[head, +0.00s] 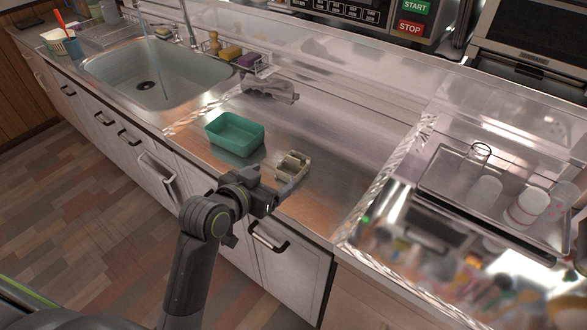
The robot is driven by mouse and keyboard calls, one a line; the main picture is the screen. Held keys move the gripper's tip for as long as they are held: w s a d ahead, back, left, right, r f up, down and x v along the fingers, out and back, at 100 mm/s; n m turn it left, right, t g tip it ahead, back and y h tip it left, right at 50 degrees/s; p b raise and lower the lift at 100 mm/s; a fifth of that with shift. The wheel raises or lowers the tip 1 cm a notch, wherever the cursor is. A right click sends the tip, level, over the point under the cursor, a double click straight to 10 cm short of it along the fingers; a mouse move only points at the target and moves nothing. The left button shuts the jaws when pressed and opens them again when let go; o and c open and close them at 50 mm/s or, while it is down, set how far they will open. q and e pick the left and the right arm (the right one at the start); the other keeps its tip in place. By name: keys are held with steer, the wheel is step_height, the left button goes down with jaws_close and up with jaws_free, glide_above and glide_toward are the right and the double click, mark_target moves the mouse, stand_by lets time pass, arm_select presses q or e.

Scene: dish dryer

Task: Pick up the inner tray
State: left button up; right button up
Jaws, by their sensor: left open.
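I cannot tell for sure which thing is the inner tray. A shallow metal tray (440,196) stands at the right with a glass and cups on it. A green open tub (235,134) sits on the steel counter near the middle and looks empty. My left gripper (289,184) is open over the counter's front part, to the right of and nearer than the green tub, well left of the metal tray. A small pale item (294,162) shows at its fingertips; I cannot tell whether they touch it. My right gripper is not in view.
A sink (150,85) lies at the left, with sponges (249,59) behind it. A crumpled grey item (270,90) lies behind the green tub. A panel with START and STOP buttons (411,28) is at the back. Bare counter (345,150) lies between the tub and the metal tray.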

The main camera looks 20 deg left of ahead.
mark_target(293, 164)
arm_select(q)
steer(key=x, duration=1.1)
steer(key=shift+w+a+f, duration=0.1)
steer(key=shift+w+a, duration=0.05)
steer(key=shift+w, duration=0.1)
steer(key=c, duration=1.1)
